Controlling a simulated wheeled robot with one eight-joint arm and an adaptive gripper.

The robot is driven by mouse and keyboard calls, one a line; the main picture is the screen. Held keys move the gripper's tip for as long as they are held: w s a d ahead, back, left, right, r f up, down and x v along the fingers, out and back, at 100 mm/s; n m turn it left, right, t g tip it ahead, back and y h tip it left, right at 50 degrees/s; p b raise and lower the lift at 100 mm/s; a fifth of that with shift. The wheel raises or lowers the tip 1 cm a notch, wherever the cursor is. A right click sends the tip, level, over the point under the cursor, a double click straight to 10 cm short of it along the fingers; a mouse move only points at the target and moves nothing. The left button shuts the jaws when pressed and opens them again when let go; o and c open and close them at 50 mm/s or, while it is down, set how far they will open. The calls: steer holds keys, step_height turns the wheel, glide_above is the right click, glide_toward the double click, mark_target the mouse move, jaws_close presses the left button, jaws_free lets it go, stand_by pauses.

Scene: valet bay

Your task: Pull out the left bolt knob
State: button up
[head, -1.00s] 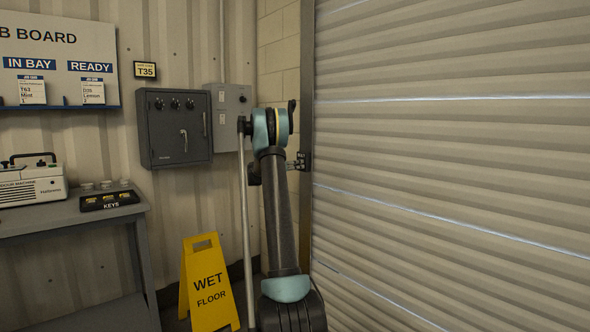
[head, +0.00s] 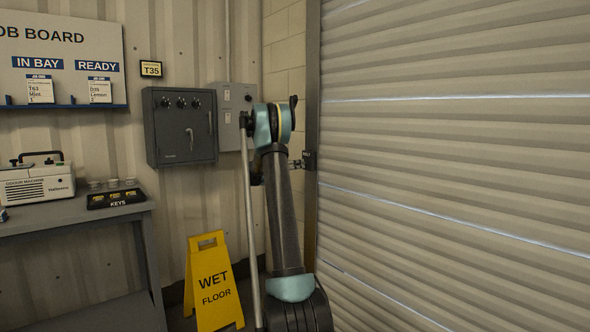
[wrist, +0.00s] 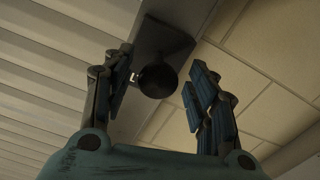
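A dark round knob (wrist: 157,79) shows in the wrist view in front of a dark plate. It lies between the fingers of my gripper (wrist: 165,66) in the picture, nearer the left finger. The fingers are apart, and I cannot tell how deep the knob sits between them or whether either touches it. In the head view a small dark bolt fitting (head: 305,161) sits on the door frame just right of my arm. My arm hides part of that area, and my gripper cannot be made out there.
The ribbed shutter (head: 450,150) fills the right side. A yellow wet floor sign (head: 212,285) stands left of my arm. A grey cabinet (head: 180,127) and lighter box (head: 236,100) hang on the wall. A grey table (head: 70,225) stands at the left.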

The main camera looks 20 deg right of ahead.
steer(key=v, duration=1.2)
stand_by(0.3)
steer(key=s+a+f+n+g+y, duration=0.1)
steer(key=s+f+n+y, duration=0.15)
steer(key=s, duration=0.85)
steer(key=s+a+f+n+g+y, duration=0.1)
steer(key=s+y, duration=0.2)
steer(key=s, duration=0.9)
steer(key=s+a+f+n+g+y, duration=0.1)
steer(key=s+f+n+y, duration=0.15)
steer(key=s, duration=0.85)
steer(key=s+a+f+n+y, duration=0.2)
steer(key=s+a+f+y, duration=0.1)
steer(key=s, duration=0.6)
steer(key=s+a+f+n+y, duration=0.1)
steer(key=s+a+f+y, duration=0.2)
steer(key=s+a+f, duration=0.3)
steer(key=s+a+f+n+g+y, duration=0.1)
steer(key=s+a+f, duration=0.4)
steer(key=s, duration=0.8)
step_height(320, 180, down, 4)
steer(key=shift+s+a+r+n+y, duration=0.25)
steer(key=shift+s+n+y, duration=0.1)
steer(key=shift+n+y, duration=0.55)
